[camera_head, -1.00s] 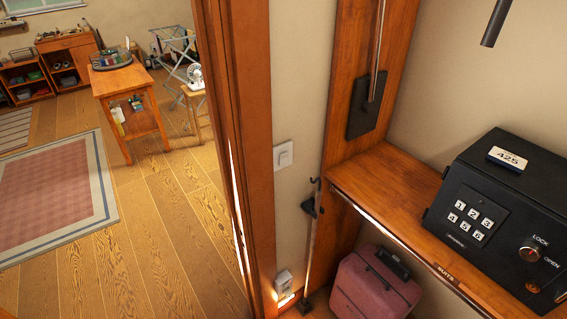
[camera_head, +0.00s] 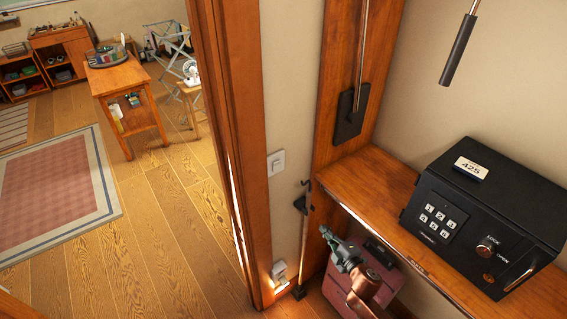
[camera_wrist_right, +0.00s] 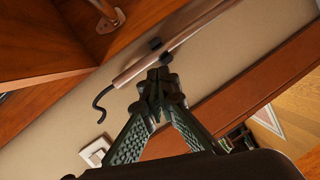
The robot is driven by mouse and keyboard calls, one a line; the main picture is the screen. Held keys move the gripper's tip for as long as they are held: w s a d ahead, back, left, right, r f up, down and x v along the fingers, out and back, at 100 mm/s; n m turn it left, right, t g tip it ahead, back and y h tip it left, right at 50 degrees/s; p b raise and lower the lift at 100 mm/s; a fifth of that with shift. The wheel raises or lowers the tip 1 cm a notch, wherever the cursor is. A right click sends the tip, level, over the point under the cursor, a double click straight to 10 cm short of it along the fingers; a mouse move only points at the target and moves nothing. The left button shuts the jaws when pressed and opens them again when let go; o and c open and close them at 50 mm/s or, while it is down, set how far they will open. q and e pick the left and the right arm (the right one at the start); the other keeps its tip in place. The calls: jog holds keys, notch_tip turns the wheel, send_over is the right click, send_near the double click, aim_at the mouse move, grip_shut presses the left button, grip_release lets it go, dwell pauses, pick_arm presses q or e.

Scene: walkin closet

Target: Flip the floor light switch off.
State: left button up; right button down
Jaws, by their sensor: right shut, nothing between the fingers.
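A white rocker switch (camera_head: 276,162) is on the narrow wall strip between the doorway and the wooden closet panel. A white switch plate, apparently the same one, shows in the right wrist view (camera_wrist_right: 95,152), partly cut off by my finger. A second small white fixture (camera_head: 279,271) is low on that strip, near the floor; its setting is too small to tell. My right gripper (camera_head: 325,231) is shut and empty, below and right of the rocker switch and apart from both fixtures. Its closed tips also show in the right wrist view (camera_wrist_right: 158,78). My left gripper is not in view.
A thin hooked rod (camera_head: 304,235) stands against the wall beside the low fixture. A pink suitcase (camera_head: 390,285) is under the wooden shelf (camera_head: 370,175), which bears a black safe (camera_head: 480,215). The wooden door frame (camera_head: 240,150) borders the strip on the left.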

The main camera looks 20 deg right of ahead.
aim_at(277, 164)
jog(key=s+a+r+n+t+y+p, duration=0.1)
jog(key=a+r+n+y, duration=0.1)
jog(key=r, duration=1)
jog(key=s+a+r+n+t+y+p, duration=0.1)
jog(key=a+r+n+y, duration=0.1)
jog(key=a+r+n, duration=0.2)
jog(key=a+r, duration=0.3)
jog(key=r, duration=0.5)
jog(key=shift+s+a+r+t, duration=0.15)
jog(key=shift+s+r+t, duration=0.05)
jog(key=shift+r+t, duration=0.2)
jog(key=p+x, duration=0.3)
jog(key=x, duration=1.1)
jog(key=shift+a, duration=0.1)
